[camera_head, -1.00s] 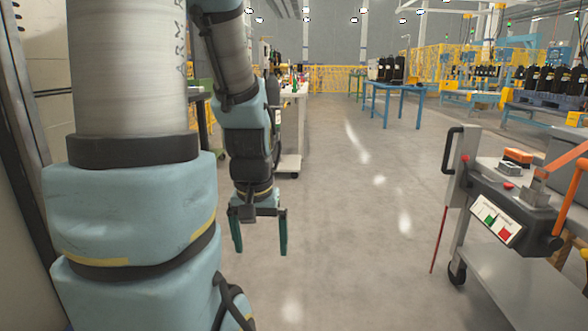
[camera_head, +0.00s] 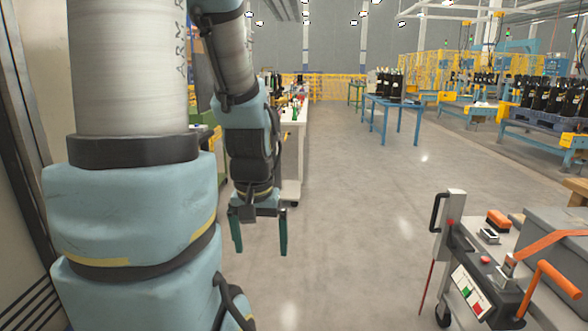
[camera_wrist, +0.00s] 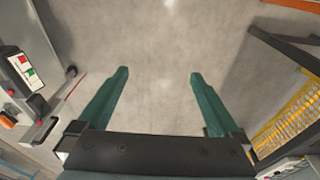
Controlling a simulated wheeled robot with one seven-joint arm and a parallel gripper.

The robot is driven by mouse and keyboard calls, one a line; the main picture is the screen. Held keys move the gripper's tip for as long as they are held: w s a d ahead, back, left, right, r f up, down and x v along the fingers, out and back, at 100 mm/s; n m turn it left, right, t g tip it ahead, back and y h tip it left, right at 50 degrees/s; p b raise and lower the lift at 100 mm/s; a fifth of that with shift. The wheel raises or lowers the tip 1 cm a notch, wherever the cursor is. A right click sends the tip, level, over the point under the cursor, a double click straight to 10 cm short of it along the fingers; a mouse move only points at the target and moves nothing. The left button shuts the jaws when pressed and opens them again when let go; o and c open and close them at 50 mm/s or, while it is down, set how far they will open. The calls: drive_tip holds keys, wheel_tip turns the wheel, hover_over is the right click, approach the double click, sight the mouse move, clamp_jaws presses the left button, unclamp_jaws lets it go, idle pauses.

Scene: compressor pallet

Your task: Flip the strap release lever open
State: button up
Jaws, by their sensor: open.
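A grey strap release mechanism (camera_head: 509,265) sits on a cart at the lower right of the head view. An orange-gripped lever (camera_head: 558,279) rises at a slant beside it, and an orange strap (camera_head: 545,243) runs from it over a grey case. I cannot tell for sure which part is the release lever. My gripper (camera_head: 261,240) points down over bare floor, well left of the cart. Its green fingers are apart and empty; they also show in the wrist view (camera_wrist: 158,75). The lever is not clear in the wrist view.
The cart carries a panel with green and red marks (camera_head: 470,294), an orange-topped block (camera_head: 498,220) and a black side handle (camera_head: 437,212). A white table (camera_head: 292,115) stands ahead beyond my gripper, and a blue table (camera_head: 395,106) farther back. The central floor is clear.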

drive_tip(key=shift+r, duration=0.75)
